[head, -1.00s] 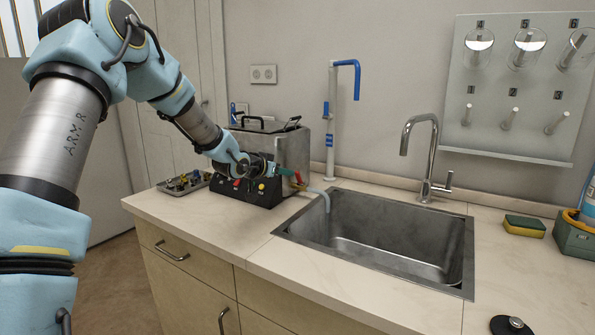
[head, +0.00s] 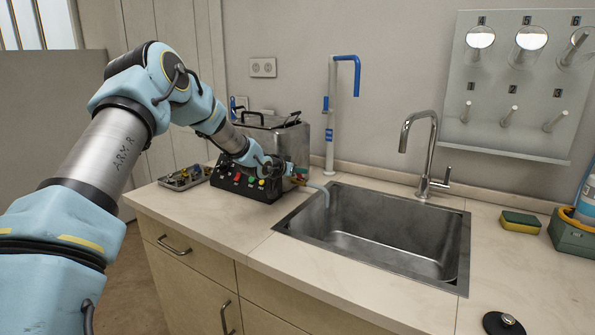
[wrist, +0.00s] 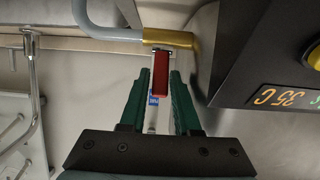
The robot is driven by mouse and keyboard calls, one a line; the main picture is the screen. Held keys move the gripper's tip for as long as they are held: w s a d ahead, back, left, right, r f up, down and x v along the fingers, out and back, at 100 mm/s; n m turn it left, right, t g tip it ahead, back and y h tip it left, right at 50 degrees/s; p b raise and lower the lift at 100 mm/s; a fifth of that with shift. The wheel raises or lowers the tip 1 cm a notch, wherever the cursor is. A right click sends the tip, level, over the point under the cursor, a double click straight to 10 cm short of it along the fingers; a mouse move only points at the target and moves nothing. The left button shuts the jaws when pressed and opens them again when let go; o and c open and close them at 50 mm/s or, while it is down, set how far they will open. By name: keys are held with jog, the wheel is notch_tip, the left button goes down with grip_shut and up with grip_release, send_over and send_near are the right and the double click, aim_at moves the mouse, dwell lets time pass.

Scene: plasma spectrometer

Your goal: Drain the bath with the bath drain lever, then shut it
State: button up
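The bath drain lever (wrist: 161,75) is a short red handle on a brass valve (wrist: 168,37) at the bath's lower side. In the wrist view its near end lies between my gripper's green fingertips (wrist: 160,82). The fingers stand close on either side; whether they press on it I cannot tell. A pale hose (wrist: 92,22) leaves the valve and in the head view hangs over the sink edge. The bath (head: 291,140) is a metal tank behind a black control box (head: 243,184). In the head view my gripper (head: 285,170) is at the valve, its fingers small and partly hidden.
The sink (head: 390,235) with its chrome tap (head: 431,150) is right of the bath. A blue-topped standpipe (head: 331,110) rises behind. A metal tray (head: 184,177) lies left of the control box. The bath's side and display (wrist: 280,97) are close to the fingers.

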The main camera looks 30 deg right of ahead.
grip_shut()
jog(key=shift+f, duration=0.1)
jog(key=b, duration=0.2)
jog(key=h+b, duration=0.1)
jog(key=b, duration=0.1)
jog(key=shift+s+a+f, duration=0.1)
jog(key=shift+a+f, duration=0.1)
jog(key=shift+f, duration=0.2)
jog(key=t+h+b, duration=0.1)
jog(key=b, duration=0.2)
jog(key=shift+s+a+f, duration=0.1)
jog(key=shift+a, duration=0.05)
jog(key=shift+a+h+b, duration=0.1)
jog(key=shift+h+b, duration=0.2)
jog(key=shift+b, duration=0.6)
jog(key=shift+r, duration=0.25)
jog(key=shift+o, duration=0.6)
grip_release()
